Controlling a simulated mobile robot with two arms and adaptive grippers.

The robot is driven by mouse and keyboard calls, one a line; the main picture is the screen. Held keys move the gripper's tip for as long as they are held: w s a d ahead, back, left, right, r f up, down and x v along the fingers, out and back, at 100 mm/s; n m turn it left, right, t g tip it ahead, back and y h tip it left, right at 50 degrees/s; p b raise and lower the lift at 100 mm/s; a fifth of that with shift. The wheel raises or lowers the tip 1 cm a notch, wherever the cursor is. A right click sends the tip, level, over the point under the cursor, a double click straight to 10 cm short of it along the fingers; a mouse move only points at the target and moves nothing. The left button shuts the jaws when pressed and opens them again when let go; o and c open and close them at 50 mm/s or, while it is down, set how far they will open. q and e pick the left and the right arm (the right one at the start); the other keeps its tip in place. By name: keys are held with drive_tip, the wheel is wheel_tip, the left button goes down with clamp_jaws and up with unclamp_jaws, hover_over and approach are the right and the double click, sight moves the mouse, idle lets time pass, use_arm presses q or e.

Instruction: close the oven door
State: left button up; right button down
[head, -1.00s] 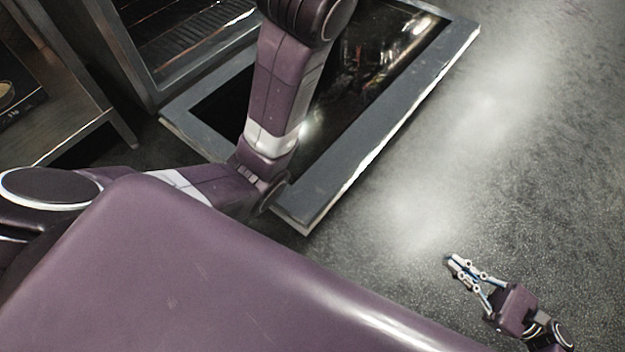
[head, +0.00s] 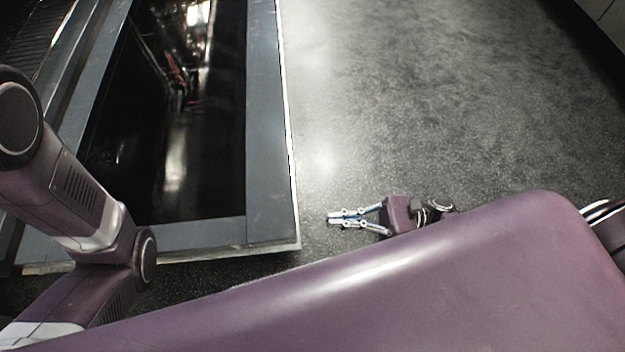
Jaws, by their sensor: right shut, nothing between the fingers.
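The oven door (head: 268,130) hangs fully open and lies flat, low above the floor, at the left of the head view. It has a grey frame around a dark glass panel (head: 190,150) that reflects light. My right gripper (head: 332,218) is shut and empty, over the floor just right of the door's near right corner, apart from it in the picture and pointing left. My left arm comes in from the left over the door's near left part. My left gripper is out of the frame.
The oven's opening with a dark rack (head: 35,40) shows at the upper left. The dark speckled floor (head: 430,100) right of the door is clear. A pale cabinet or wall edge (head: 606,25) stands at the upper right.

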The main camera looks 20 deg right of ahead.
drive_tip(key=b+x, duration=0.1)
drive_tip(key=x, duration=0.7)
drive_tip(key=shift+a+b, duration=0.3)
drive_tip(key=shift+b, duration=0.1)
drive_tip(key=shift+r, duration=0.25)
